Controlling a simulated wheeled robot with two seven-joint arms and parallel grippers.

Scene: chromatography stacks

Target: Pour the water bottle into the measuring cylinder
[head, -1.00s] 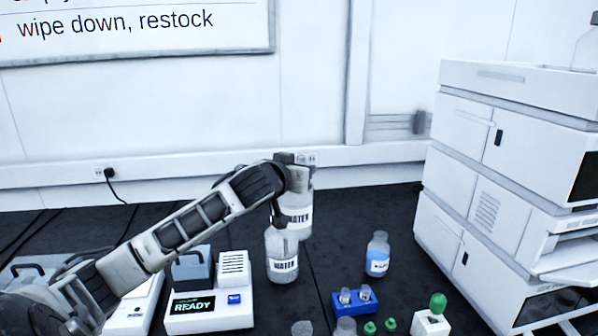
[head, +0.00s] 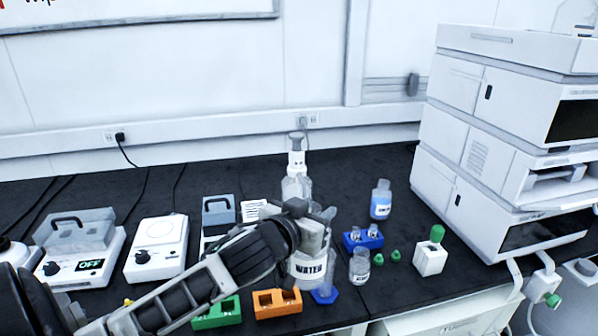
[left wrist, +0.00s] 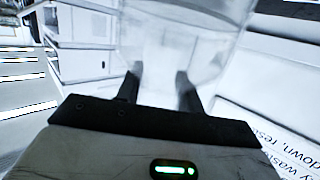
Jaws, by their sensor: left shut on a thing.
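My left gripper (head: 306,228) is shut on the water bottle (head: 308,270), a clear bottle with a white WATER label, near its top. The bottle looks about upright in the head view. In the left wrist view, the fingers (left wrist: 158,88) have the clear, blurred bottle (left wrist: 185,40) between them. A blue six-sided foot (head: 324,296), apparently the measuring cylinder's, shows just right of the bottle's lower end. The rest of the cylinder is mostly hidden by or blended with the bottle and gripper. I cannot tell whether they touch. My right gripper is not in view.
A pump-topped bottle (head: 296,186) stands behind. To the right are a blue vial rack (head: 362,240), a small labelled bottle (head: 360,266), a blue-labelled bottle (head: 381,199) and the instrument stack (head: 470,130). Green (head: 216,314) and orange (head: 277,303) racks sit front left.

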